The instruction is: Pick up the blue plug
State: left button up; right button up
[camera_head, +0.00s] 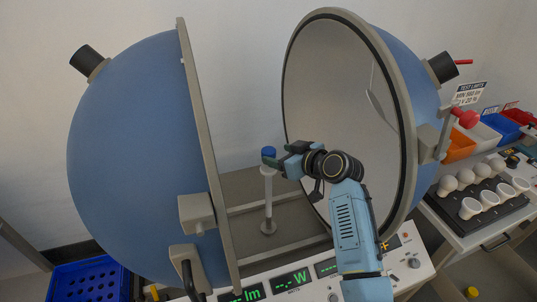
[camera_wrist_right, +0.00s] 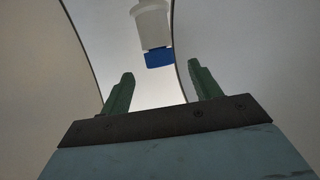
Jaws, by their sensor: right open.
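The blue plug (camera_head: 269,152) sits on top of a slim white post (camera_head: 269,185) between the two halves of the open sphere. My right gripper (camera_head: 279,161) is just to the right of the plug at about its height. In the right wrist view the plug (camera_wrist_right: 159,58) shows as a blue cap on a pale fitting, roughly centred between and just beyond the green fingertips. That gripper (camera_wrist_right: 160,75) is open, with nothing between its fingers. I cannot tell whether a finger touches the plug in the head view. My left gripper is out of view.
The blue half-spheres (camera_head: 135,150) stand left and right, the right one's pale inside close behind my right arm. A meter panel (camera_head: 300,292) runs along the front. At right are a tray of white bulbs (camera_head: 480,195) and coloured bins (camera_head: 480,137). A blue crate (camera_head: 88,283) is at lower left.

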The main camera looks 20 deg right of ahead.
aim_at(272, 152)
jog(key=shift+x, duration=3.65)
jog(key=shift+c, duration=0.4)
jog(key=c, duration=1)
